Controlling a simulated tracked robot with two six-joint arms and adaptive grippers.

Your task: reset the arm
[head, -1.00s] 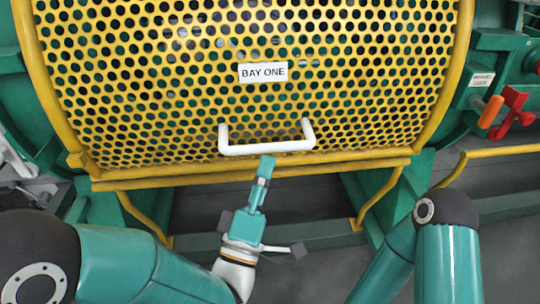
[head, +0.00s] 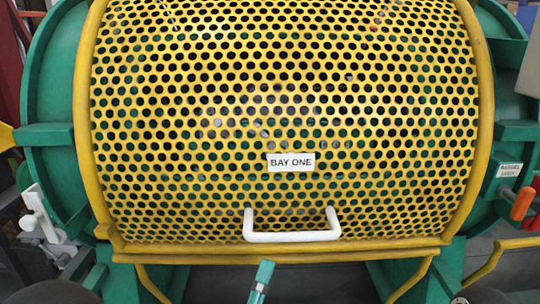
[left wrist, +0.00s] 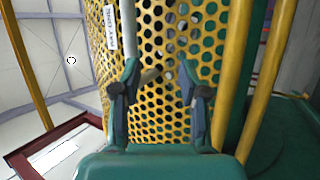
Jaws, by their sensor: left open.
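My left gripper (head: 262,276) shows at the bottom middle of the head view, below the white guard handle (head: 292,237) and apart from it. In the left wrist view my left gripper (left wrist: 160,95) is open, with its two fingers apart and nothing between them. Behind the fingers is the yellow perforated guard (left wrist: 165,50). The guard (head: 285,120) is down over the machine in the head view and carries a "BAY ONE" label (head: 291,162). My right gripper is not in view.
A barrel lock with an orange grip (head: 522,204) is at the right edge. A white lever (head: 38,213) stands at the left. Yellow rails (head: 500,258) and green frame legs (head: 98,280) are below the guard.

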